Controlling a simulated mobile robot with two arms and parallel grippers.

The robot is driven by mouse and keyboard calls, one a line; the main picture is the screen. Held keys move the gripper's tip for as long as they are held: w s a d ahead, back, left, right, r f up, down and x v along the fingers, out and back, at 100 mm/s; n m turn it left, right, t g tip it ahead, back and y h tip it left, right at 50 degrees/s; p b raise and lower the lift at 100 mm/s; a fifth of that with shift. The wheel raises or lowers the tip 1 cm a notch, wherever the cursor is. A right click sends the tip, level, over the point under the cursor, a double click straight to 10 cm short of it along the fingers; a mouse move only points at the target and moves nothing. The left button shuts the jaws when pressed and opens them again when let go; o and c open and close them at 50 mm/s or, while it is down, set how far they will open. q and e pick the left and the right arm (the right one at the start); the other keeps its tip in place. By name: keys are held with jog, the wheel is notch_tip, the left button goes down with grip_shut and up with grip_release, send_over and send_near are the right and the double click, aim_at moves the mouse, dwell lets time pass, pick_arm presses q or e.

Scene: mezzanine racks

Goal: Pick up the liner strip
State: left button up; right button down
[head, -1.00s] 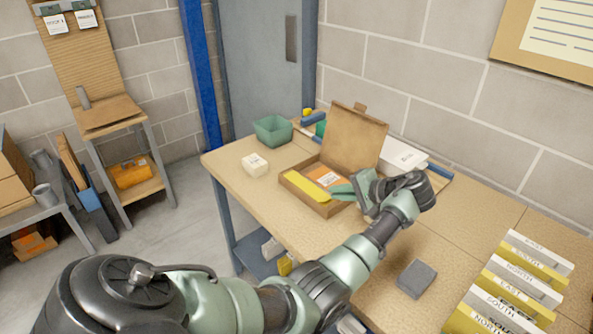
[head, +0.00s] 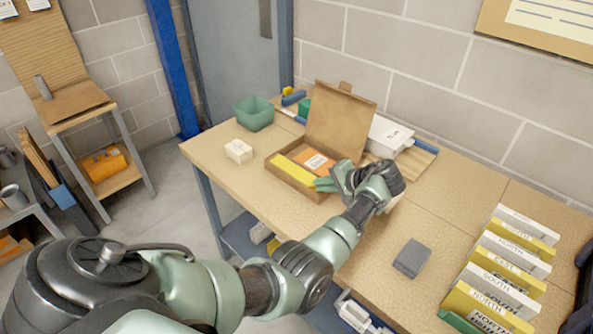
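An open cardboard box (head: 286,184) with its lid raised stands on the table. A flat yellow strip (head: 293,173), which looks like the liner strip, lies inside along the box's front left part. An orange card with a white label (head: 316,161) lies beside it. My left gripper (head: 322,183) is at the box's right front corner, its green fingers pointing left toward the strip's near end. The fingers overlap in this view, so I cannot tell their gap or any contact. My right gripper is not in view.
A green bin (head: 254,113) and a small white box (head: 238,151) stand left of the cardboard box. A white carton (head: 388,136) is behind my gripper. A grey block (head: 412,258) and several labelled yellow-and-white files (head: 497,285) are at right. The table's front left is clear.

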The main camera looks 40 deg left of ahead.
pick_arm(q)
grip_shut()
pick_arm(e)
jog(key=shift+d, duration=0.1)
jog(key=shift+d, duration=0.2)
